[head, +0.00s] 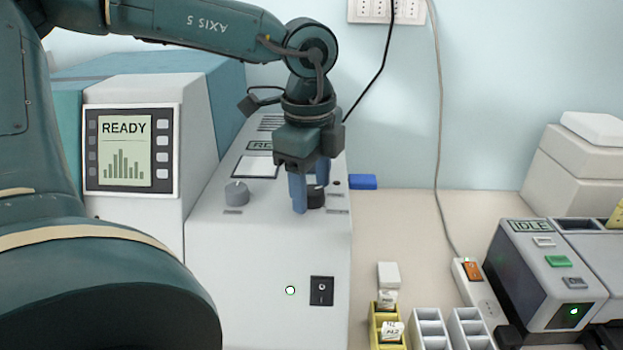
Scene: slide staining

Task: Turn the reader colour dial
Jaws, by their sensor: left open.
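The reader (230,285) is a pale box with a sloped top panel. A grey dial (237,192) sits on the left of that panel and is uncovered. A black dial (316,197) sits to its right, partly hidden behind my gripper's fingers. My left gripper (308,200) points down over the panel with its blue fingers apart, at the black dial. I cannot tell whether the fingers touch it. Which dial is the colour dial cannot be read. My right gripper is not in view.
A device with a READY screen (125,150) stands at left. A black rocker switch (321,291) is on the reader's front. A blue block (362,182) lies behind right. A yellow rack (378,325), white racks (430,318) and an IDLE device (520,265) stand at right.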

